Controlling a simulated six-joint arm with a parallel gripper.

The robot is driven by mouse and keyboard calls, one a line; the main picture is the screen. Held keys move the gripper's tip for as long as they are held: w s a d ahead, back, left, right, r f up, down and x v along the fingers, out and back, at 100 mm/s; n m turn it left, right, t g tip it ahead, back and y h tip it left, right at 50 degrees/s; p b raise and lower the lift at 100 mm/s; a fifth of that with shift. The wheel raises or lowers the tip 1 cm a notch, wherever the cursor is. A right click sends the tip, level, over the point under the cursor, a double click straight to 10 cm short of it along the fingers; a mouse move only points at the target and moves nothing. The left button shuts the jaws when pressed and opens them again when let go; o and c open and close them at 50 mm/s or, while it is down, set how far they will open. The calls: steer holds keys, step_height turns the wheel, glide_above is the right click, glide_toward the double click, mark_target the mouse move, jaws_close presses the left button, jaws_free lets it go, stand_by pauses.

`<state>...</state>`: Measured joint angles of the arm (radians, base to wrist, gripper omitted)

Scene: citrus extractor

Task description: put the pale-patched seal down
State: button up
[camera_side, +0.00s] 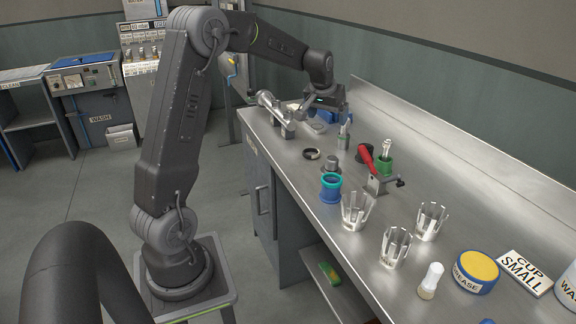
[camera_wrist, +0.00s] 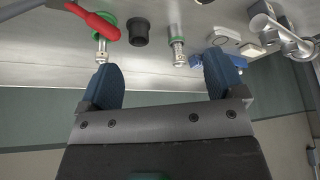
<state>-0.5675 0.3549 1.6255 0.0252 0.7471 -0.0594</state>
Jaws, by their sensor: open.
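A dark ring (camera_side: 312,154) lies flat on the steel bench near its front edge in the side view. It looks like a seal and seems to have a small light mark on its rim, too small to be sure of. I cannot make it out in the wrist view. My gripper (camera_wrist: 163,80) is open, its two blue fingers apart with nothing between them. In the side view my gripper is over the far part of the bench, behind the ring and apart from it.
Near my gripper are a metal fitting (camera_wrist: 177,50), a black cup (camera_wrist: 138,32), a red-handled lever (camera_wrist: 95,22) and a metal clamp (camera_wrist: 282,35). A teal-and-blue cup (camera_side: 331,188), clear pronged cups (camera_side: 395,245) and a grease tub (camera_side: 476,270) stand nearer the side camera.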

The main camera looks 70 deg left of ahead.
steer(key=s+d+r+m, duration=0.1)
steer(key=s+d+r, duration=0.1)
steer(key=s+d, duration=0.3)
steer(key=s+d+r+m+t+h, duration=0.1)
steer(key=s+d+r, duration=0.15)
steer(key=d, duration=0.55)
steer(key=s+d+r+m, duration=0.2)
steer(key=s+d+r, duration=0.1)
steer(key=d, duration=0.3)
steer(key=s+d+f+m+h, duration=0.1)
steer(key=s+d, duration=0.3)
steer(key=s, duration=0.3)
steer(key=s+d+f+m, duration=0.2)
steer(key=s+d, duration=0.3)
steer(key=s, duration=0.2)
steer(key=shift+s+d+f+t+h, duration=0.15)
steer(key=shift+s+d+t+h, duration=0.15)
steer(key=shift+s+h, duration=0.1)
